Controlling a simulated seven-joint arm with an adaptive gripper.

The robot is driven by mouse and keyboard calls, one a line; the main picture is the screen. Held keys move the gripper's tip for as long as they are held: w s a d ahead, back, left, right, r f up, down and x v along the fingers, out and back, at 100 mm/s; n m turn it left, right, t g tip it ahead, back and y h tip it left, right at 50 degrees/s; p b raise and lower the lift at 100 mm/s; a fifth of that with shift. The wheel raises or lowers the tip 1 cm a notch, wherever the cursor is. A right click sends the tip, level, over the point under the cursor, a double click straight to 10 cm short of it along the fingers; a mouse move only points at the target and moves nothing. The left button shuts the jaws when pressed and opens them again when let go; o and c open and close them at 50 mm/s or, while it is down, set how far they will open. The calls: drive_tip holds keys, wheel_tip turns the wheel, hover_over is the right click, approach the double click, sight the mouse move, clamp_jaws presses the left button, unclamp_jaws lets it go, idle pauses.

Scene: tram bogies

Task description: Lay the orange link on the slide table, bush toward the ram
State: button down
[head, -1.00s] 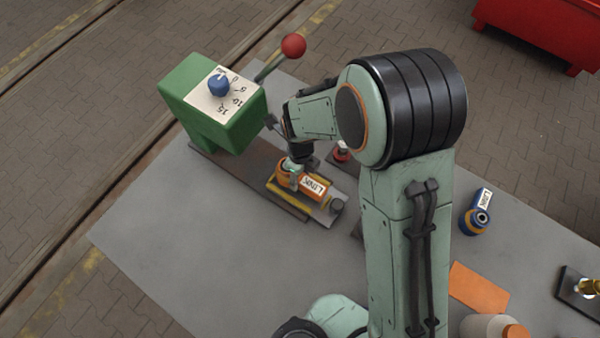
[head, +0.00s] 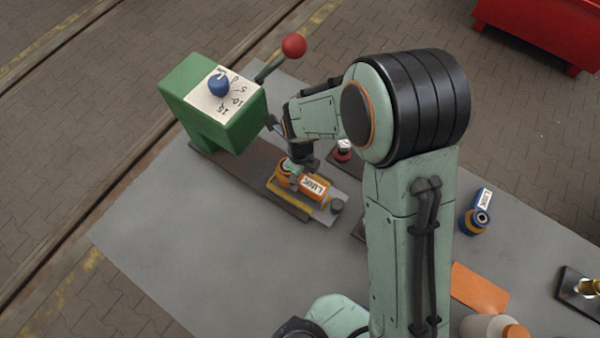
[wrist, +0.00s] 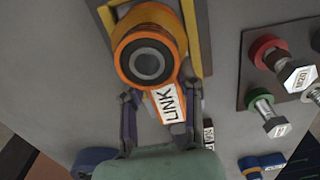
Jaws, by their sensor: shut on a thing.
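The orange link (head: 313,187), with a white LINK label, is over the yellow-edged slide table (head: 328,214). My gripper (head: 296,173) is shut on it from above. In the wrist view the link's round eye (wrist: 125,66) with a dark metal bush (wrist: 149,64) points up the picture, away from my gripper (wrist: 160,118). In the head view the eye end lies left, toward the green press (head: 205,115). The link looks flat and roughly lined up with the yellow edges. Whether its underside touches the table is hidden. The ram is not clearly visible.
The press has a blue dial (head: 218,85) and a red-knobbed lever (head: 293,46). A blue link (head: 482,199) and an orange card (head: 479,288) lie right. The bench's front left is clear.

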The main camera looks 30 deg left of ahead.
sight(300, 178)
drive_tip(key=shift+f, duration=1.1)
drive_tip(key=c, duration=0.6)
unclamp_jaws()
drive_tip(key=shift+c, duration=0.2)
drive_tip(key=shift+r, duration=0.1)
wheel_tip(300, 178, up, 12)
